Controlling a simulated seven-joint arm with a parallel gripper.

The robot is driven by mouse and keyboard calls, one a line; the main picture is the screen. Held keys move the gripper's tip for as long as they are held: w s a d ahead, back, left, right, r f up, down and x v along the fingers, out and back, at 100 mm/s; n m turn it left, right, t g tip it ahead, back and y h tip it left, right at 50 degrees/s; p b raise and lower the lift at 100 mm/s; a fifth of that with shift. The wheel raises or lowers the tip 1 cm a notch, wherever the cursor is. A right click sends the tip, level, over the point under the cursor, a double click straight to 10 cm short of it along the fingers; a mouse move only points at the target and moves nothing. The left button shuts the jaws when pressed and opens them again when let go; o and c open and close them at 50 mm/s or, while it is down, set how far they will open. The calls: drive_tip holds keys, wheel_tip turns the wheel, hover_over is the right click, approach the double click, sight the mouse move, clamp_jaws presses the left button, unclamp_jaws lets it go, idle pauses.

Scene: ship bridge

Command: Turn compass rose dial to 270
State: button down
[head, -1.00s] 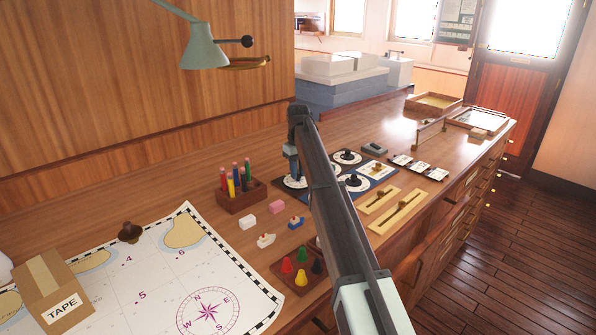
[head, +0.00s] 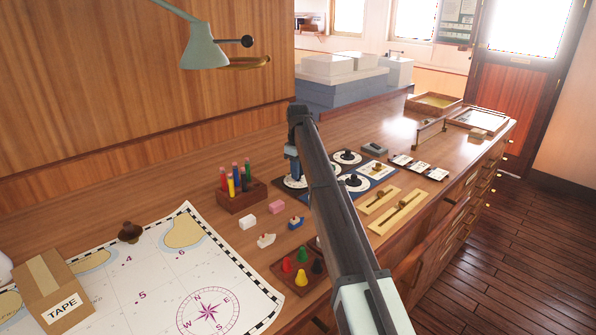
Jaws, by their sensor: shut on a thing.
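A dark blue panel with several round white dials with black knobs lies on the wooden desk, partly hidden by my arm. My gripper (head: 294,170) points down at the panel's left dial (head: 291,183), shut on that dial's knob. The gripper and arm hide the knob and most of the dial's face, so I cannot read its marks or setting. Two other dials, one at the back (head: 347,157) and one at the front right (head: 356,183), stand free. Their markings are too small to read.
A pen holder (head: 243,196) stands left of my gripper. A chart with a printed compass rose (head: 209,312) lies front left. Brass sliders (head: 402,210) are to the right.

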drive_tip(key=c, duration=0.9)
unclamp_jaws()
drive_tip(key=shift+r, duration=0.1)
wheel_tip(320, 180, up, 14)
drive_tip(key=shift+f, duration=0.2)
